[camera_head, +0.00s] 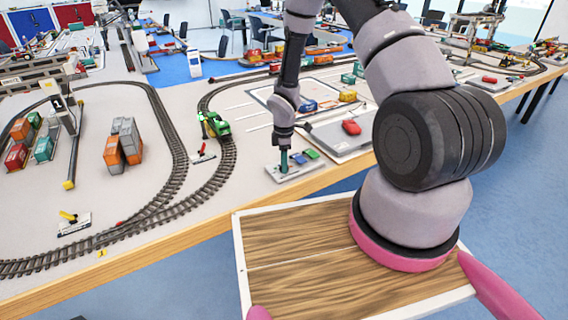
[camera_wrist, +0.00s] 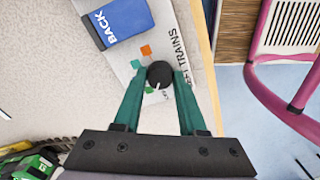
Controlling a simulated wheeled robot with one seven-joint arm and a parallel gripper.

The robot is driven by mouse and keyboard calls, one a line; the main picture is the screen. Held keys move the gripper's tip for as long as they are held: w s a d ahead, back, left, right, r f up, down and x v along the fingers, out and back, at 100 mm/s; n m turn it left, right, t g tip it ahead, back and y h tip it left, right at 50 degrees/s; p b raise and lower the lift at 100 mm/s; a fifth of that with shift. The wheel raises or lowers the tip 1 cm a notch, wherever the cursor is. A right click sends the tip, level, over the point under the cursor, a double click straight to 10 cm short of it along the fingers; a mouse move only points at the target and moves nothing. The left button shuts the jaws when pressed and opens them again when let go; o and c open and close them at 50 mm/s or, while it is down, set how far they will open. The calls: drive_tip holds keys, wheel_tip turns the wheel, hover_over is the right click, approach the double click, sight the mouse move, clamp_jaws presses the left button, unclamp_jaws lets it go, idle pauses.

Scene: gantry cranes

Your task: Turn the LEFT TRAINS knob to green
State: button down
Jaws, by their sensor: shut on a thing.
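The control panel is a pale plate (camera_head: 290,174) near the table's front edge. In the wrist view the round black knob (camera_wrist: 160,74) stands beside printing that reads TRAINS, the rest of the word before it partly hidden. Orange (camera_wrist: 146,50) and green (camera_wrist: 135,64) squares lie around the knob, with another green patch (camera_wrist: 148,90) close to a finger. A small white mark shows on the knob's lower side. My gripper (camera_wrist: 158,76) has its teal fingers shut on the knob, one on each side. In the head view my gripper (camera_head: 284,163) points down at the panel.
A green locomotive (camera_head: 217,125) stands on the curved track to the left. The wooden table edge (camera_head: 190,238) runs close by.

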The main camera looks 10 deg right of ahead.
drive_tip(key=shift+m, duration=1.2)
drive_tip(key=shift+c, duration=2.3)
unclamp_jaws()
drive_tip(key=shift+r, duration=0.15)
wheel_tip(320, 180, up, 11)
drive_tip(key=shift+f, duration=0.2)
